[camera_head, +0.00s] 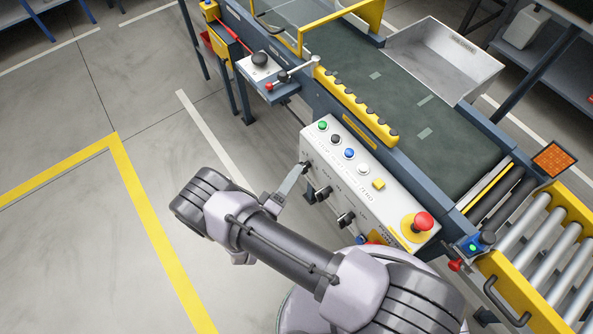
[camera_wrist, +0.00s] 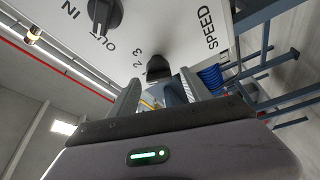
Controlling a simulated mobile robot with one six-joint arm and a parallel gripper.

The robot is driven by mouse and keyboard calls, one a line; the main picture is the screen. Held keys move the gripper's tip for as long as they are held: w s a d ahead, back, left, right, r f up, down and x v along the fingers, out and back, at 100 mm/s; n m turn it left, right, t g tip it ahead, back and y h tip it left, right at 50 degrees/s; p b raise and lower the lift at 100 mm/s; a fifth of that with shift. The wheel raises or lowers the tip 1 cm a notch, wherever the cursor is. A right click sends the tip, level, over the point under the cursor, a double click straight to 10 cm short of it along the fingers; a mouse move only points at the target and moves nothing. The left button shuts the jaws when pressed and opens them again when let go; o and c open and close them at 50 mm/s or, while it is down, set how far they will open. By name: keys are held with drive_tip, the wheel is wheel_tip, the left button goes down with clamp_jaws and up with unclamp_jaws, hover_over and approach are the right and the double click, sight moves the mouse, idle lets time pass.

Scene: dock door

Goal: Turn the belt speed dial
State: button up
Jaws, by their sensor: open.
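The belt speed dial (camera_wrist: 158,69) is a small black knob on the white panel face, with the numbers 2 and 3 and the word SPEED printed near it. In the wrist view my gripper (camera_wrist: 158,86) is open, with one grey finger on each side of the dial's near end. I cannot tell whether the fingers touch it. In the head view my gripper (camera_head: 296,176) is at the left end of the control box's front face, and the dial is largely hidden there.
A second black knob (camera_wrist: 105,14) sits by the IN and OUT labels. The control box (camera_head: 393,195) carries several buttons and a red emergency stop (camera_head: 423,221). More knobs (camera_head: 345,219) line its front face. The conveyor (camera_head: 400,90) lies behind. Open floor (camera_head: 70,240) is at left.

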drive_tip(key=shift+x, duration=1.1)
clamp_jaws()
drive_tip(key=n+y+p, duration=0.1)
drive_tip(key=n, duration=0.2)
drive_tip(key=shift+r+g, duration=0.1)
drive_tip(key=shift+g, duration=0.2)
drive_tip(key=n+g+p, duration=0.1)
drive_tip(key=n, duration=0.1)
drive_tip(key=n+p, duration=0.1)
drive_tip(key=n, duration=0.1)
drive_tip(key=shift+g+y, duration=0.3)
drive_tip(key=shift+g, duration=0.1)
drive_tip(key=n+g, duration=0.1)
drive_tip(key=n+g+p, duration=0.1)
drive_tip(key=n, duration=0.1)
drive_tip(key=shift+f+n, duration=0.25)
drive_tip(key=shift+n, duration=0.05)
drive_tip(key=shift+f+n+g, duration=0.1)
drive_tip(key=shift+n+g, duration=0.6)
drive_tip(key=shift+n, duration=0.6)
drive_tip(key=shift+s, duration=0.1)
